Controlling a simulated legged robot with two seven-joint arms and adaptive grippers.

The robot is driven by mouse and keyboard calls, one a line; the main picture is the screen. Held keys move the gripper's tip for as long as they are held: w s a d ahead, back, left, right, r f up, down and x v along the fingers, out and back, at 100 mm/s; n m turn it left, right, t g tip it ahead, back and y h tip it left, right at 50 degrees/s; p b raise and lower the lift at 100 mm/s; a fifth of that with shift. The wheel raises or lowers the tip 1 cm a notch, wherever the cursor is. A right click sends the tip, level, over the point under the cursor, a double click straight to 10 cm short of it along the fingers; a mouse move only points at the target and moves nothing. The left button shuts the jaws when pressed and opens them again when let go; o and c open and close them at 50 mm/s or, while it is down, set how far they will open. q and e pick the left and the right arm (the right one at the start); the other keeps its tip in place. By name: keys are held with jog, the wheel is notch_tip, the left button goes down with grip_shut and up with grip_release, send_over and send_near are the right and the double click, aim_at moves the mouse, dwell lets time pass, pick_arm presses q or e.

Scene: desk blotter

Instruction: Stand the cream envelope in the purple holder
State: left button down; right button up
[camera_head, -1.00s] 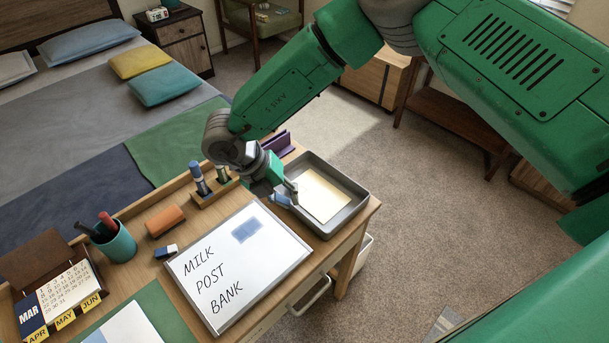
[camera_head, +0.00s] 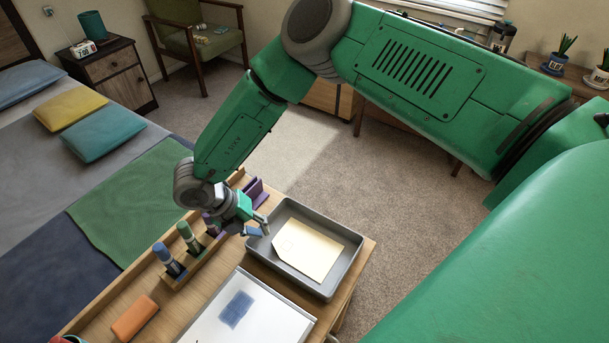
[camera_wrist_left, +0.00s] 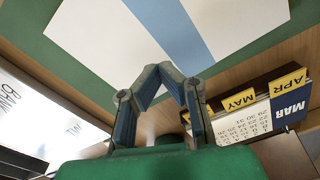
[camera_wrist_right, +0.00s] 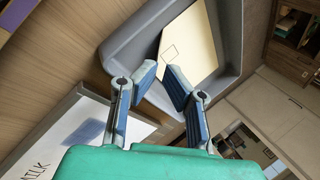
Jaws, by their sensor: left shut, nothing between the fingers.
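The cream envelope (camera_head: 308,250) lies flat in the grey tray (camera_head: 349,263) at the desk's right end. It also shows in the right wrist view (camera_wrist_right: 192,45), partly behind a finger. The purple holder (camera_head: 256,191) stands at the desk's back edge, beside the tray, partly hidden by my right gripper. My right gripper (camera_head: 263,227) is over the tray's left edge, with its fingertips apart and nothing between them (camera_wrist_right: 160,76). My left gripper (camera_wrist_left: 169,74) is shut and empty, over a white and blue sheet (camera_wrist_left: 150,45); it is outside the head view.
A rack (camera_head: 182,275) with several markers stands left of my right gripper. A whiteboard (camera_head: 255,310) lies in front of the tray. An orange block (camera_head: 135,318) is at the left. The calendar (camera_wrist_left: 255,115) shows near my left gripper.

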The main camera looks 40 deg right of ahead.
aim_at(274, 241)
jog(key=shift+s+d+f, duration=0.15)
jog(key=shift+d+f, duration=0.05)
jog(key=shift+f, duration=0.3)
jog(key=shift+s+f, duration=0.3)
jog(key=shift+f, duration=0.15)
jog(key=x, duration=0.3)
jog(key=shift+a+f+p, duration=0.15)
jog(key=shift+f+p, duration=0.1)
jog(key=shift+p, duration=0.15)
jog(key=shift+d+f, duration=0.15)
jog(key=shift+d, duration=0.45)
grip_shut()
jog(key=shift+a, duration=0.1)
jog(key=shift+a, duration=0.2)
